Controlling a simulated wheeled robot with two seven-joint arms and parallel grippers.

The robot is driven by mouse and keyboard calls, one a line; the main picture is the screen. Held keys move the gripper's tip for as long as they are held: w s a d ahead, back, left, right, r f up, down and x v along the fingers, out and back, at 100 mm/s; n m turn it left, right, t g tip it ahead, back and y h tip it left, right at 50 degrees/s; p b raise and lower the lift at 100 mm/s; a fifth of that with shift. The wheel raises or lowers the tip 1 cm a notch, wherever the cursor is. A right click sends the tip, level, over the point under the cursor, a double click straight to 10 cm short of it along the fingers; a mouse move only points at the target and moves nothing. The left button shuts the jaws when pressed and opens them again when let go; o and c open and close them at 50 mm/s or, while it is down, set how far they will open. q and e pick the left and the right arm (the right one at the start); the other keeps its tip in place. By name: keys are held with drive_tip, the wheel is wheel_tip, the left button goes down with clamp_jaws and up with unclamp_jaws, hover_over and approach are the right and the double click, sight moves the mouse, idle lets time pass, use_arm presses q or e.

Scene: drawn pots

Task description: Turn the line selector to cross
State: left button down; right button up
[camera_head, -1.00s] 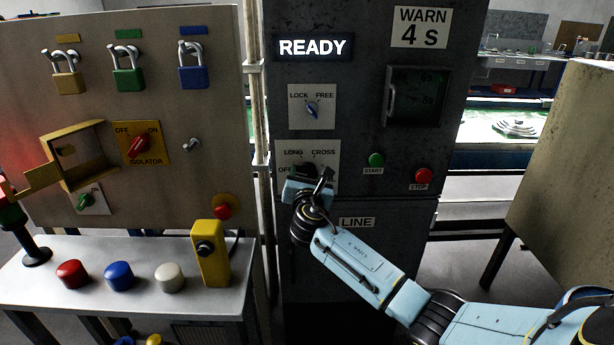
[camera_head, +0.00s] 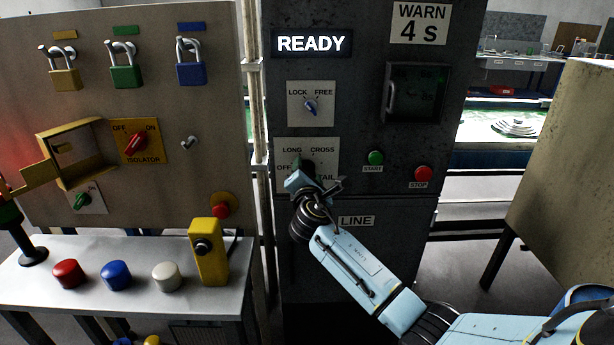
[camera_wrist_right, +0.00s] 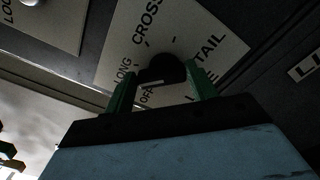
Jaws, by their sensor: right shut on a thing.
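The line selector is a dark round knob on a white plate (camera_head: 328,148) marked OFF, LONG, CROSS and TAIL, low on the dark cabinet. In the head view my right gripper (camera_head: 308,172) covers most of the knob and part of the lettering. In the right wrist view the black knob (camera_wrist_right: 162,69) sits between the green fingers of the right gripper (camera_wrist_right: 161,88), which is shut on it. A pale mark shows on the knob, but I cannot tell which label it points to. My left gripper is not in view.
A READY display (camera_head: 311,43) is lit above a LOCK/FREE switch (camera_head: 310,106). Green START (camera_head: 376,157) and red STOP (camera_head: 423,173) buttons lie right of the selector. A panel with padlocks and a bench with buttons (camera_head: 116,275) stand left.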

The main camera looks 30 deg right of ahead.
drive_tip(key=shift+d+f+m+b, duration=0.1)
drive_tip(key=shift+m+b, duration=0.45)
drive_tip(key=shift+m, duration=1.15)
drive_tip(key=o, duration=1)
drive_tip(key=shift+s, duration=0.1)
drive_tip(key=v, duration=1.3)
drive_tip(key=shift+s, duration=0.15)
